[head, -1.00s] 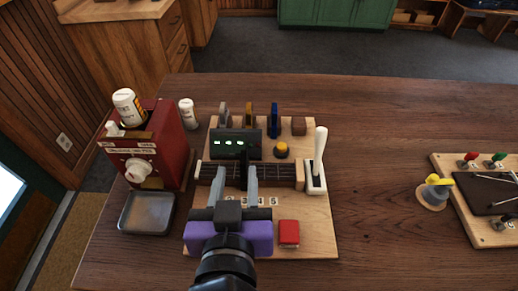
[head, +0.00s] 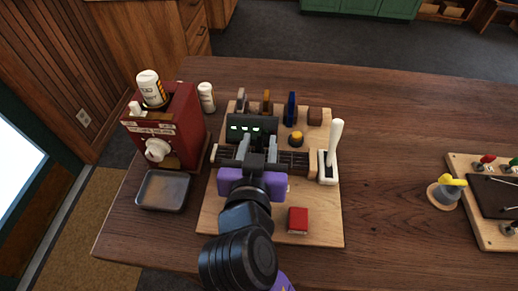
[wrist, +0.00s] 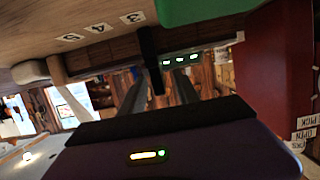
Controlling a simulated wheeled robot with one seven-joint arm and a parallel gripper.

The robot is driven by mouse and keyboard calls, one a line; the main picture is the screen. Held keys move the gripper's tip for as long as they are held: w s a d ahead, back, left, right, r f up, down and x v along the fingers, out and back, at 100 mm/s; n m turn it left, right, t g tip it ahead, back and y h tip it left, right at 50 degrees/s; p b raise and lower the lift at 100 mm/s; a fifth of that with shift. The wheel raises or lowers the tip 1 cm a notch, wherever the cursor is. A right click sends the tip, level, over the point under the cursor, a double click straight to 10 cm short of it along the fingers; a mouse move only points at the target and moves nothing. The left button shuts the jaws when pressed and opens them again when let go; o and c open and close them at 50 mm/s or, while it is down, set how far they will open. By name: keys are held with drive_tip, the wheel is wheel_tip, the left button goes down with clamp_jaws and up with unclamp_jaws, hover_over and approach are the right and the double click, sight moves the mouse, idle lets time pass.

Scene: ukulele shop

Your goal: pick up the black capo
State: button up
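The black capo (head: 258,142) sits upright across the dark fretboard (head: 296,162) on the light wooden board. It also shows in the wrist view (wrist: 151,62) as a dark upright bar near the fingers. My gripper (head: 258,150) has a purple body and two grey fingers. The fingers are apart, one on each side of the capo, with gaps visible in the wrist view (wrist: 160,92). My wrist and gripper body hide the capo's lower part in the head view.
A black box with green lights (head: 238,128) stands just behind the fretboard. Grey, orange and blue capos (head: 291,108) stand farther back. A white lever (head: 334,145) is at the right, a red machine (head: 180,128) and metal tray (head: 163,190) at the left.

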clamp_jaws()
